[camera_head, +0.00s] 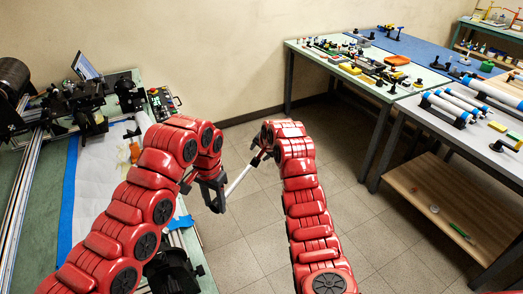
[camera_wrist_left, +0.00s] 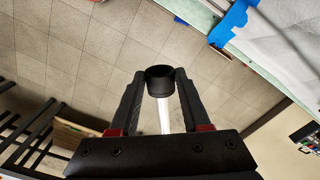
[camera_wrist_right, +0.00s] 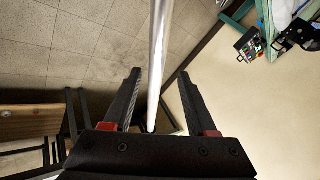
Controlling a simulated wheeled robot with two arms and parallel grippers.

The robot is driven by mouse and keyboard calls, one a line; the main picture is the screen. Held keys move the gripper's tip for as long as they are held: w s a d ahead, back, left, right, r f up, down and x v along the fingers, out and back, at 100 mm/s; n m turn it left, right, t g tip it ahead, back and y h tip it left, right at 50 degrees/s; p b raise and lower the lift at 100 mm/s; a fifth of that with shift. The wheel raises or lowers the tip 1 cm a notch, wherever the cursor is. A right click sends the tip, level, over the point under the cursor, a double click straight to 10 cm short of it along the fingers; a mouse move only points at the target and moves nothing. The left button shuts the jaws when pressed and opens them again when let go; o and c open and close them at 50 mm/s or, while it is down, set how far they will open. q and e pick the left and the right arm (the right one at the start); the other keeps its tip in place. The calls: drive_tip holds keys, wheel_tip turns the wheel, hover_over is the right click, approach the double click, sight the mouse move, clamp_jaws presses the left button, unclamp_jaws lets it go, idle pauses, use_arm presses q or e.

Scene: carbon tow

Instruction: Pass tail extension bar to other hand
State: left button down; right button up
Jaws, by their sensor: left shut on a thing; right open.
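The tail extension bar (camera_head: 239,180) is a slim silver rod held in the air between my two arms, slanting up to the right in the head view. My left gripper (camera_head: 212,196) is shut on its lower end. In the left wrist view a black end cap (camera_wrist_left: 160,80) sits between the left fingers, with the silver shaft (camera_wrist_left: 165,116) running beyond it. My right gripper (camera_head: 258,150) is at the other end. In the right wrist view the rod (camera_wrist_right: 158,62) passes between the open right fingers (camera_wrist_right: 159,76), with a gap on both sides.
A bench with a dark machine (camera_head: 88,100) and blue tape (camera_head: 69,190) stands at the left. Tables with tools (camera_head: 375,68) and several silver tubes (camera_head: 447,108) stand at the right. Open tiled floor (camera_head: 240,225) lies beneath the grippers.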

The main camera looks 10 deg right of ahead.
clamp_jaws()
idle(0.3)
use_arm(q)
drive_tip(key=shift+c, duration=1.4)
unclamp_jaws()
use_arm(e)
drive_tip(key=shift+r, duration=0.1)
